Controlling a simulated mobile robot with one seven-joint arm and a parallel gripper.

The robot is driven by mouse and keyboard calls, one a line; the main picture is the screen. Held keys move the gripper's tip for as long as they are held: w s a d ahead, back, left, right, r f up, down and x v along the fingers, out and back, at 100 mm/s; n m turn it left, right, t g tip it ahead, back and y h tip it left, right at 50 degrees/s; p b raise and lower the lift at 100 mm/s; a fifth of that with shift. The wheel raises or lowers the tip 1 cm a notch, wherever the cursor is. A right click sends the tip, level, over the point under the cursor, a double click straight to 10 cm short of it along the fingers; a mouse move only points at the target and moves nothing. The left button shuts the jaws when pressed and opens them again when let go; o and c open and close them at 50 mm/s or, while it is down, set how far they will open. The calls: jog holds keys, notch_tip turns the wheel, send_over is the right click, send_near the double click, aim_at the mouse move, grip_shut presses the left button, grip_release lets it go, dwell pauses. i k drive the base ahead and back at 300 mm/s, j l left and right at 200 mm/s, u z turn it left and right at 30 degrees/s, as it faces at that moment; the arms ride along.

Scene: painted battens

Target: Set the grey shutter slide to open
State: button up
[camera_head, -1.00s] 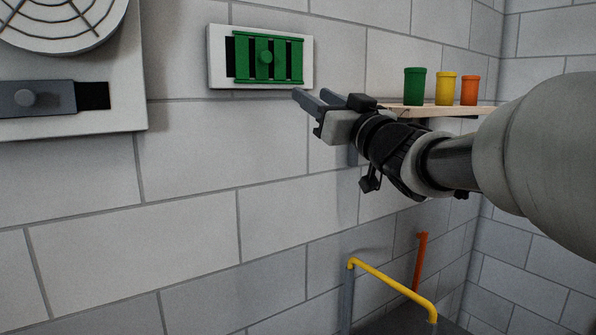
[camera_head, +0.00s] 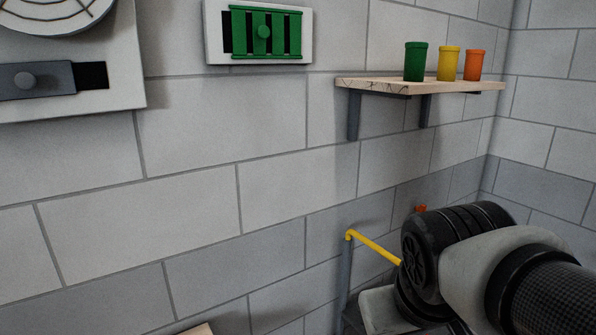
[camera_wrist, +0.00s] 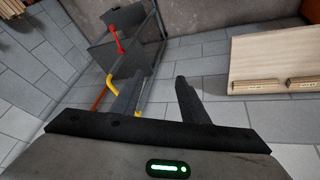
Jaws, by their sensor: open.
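The grey shutter slide (camera_head: 40,82) is a dark grey plate with a round knob, low on a pale panel at the left of the head view. A black gap (camera_head: 92,76) shows at its right end. My gripper (camera_wrist: 158,92) shows in the wrist view with its two dark fingers apart and nothing between them. In the head view only my arm shows, at the lower right, far from the slide; the fingers are out of that picture. The slide is not in the wrist view.
A green slatted vent (camera_head: 265,33) is on the wall right of the panel. A wooden shelf (camera_head: 365,84) holds green, yellow and orange cups. A yellow rail (camera_head: 372,247) stands below, near my arm. A pale wooden board (camera_wrist: 275,58) lies at right in the wrist view.

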aim_at(27, 80)
jog(key=j, duration=0.1)
jog(key=u, duration=1.7)
